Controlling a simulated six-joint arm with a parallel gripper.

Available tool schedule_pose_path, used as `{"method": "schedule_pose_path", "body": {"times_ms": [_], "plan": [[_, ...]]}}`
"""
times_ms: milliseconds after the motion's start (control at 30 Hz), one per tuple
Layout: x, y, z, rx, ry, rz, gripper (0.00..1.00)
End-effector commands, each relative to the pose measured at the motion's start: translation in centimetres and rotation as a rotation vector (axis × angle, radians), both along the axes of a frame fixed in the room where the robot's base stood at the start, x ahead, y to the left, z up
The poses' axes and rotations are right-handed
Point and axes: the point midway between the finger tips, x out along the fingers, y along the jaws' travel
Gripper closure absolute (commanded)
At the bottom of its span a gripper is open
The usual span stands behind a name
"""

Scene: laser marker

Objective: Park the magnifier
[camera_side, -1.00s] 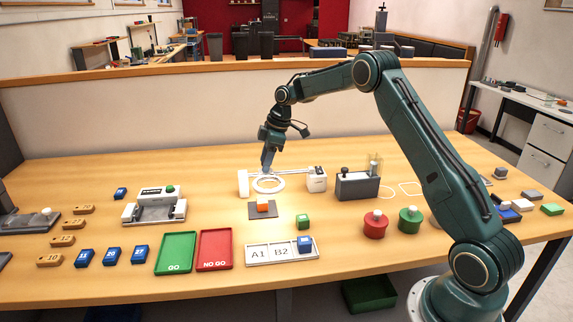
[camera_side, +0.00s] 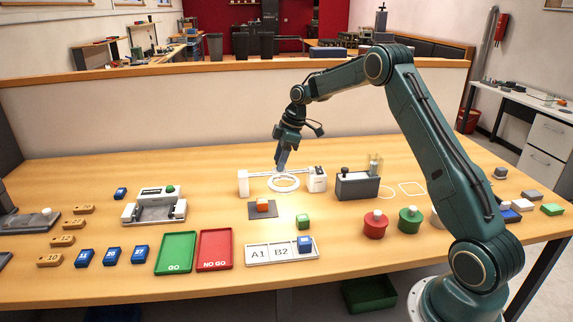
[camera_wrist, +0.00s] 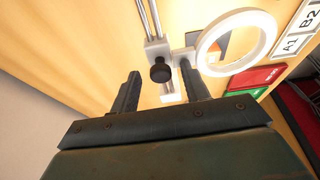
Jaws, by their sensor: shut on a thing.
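The magnifier is a white ring (camera_side: 284,183) on a carriage that rides a rail between a white left post (camera_side: 243,184) and a larger white right block (camera_side: 317,181). My gripper (camera_side: 281,168) is low behind the ring, at the rail, and shut on the magnifier. In the wrist view my gripper's fingers (camera_wrist: 159,72) stand on either side of the white carriage with its black knob; the ring (camera_wrist: 264,38) is to the right. Exactly which part the fingertips touch is hidden. An orange block (camera_side: 262,205) on a dark pad (camera_side: 256,214) is in front of the rail.
A grey holder (camera_side: 357,187) stands right of the rail. Red (camera_side: 375,226) and green (camera_side: 410,221) round pieces stand to the right.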

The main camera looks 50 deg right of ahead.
Motion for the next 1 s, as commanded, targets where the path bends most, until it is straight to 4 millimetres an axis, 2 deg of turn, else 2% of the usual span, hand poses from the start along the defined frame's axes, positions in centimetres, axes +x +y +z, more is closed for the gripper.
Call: {"method": "schedule_pose_path", "body": {"times_ms": [33,1000], "plan": [[-0.8,-0.5,-2.0,0.010,0.032,-0.021,0.67],[-3.7,-3.4,-2.0,0.010,0.031,-0.019,0.66]]}}
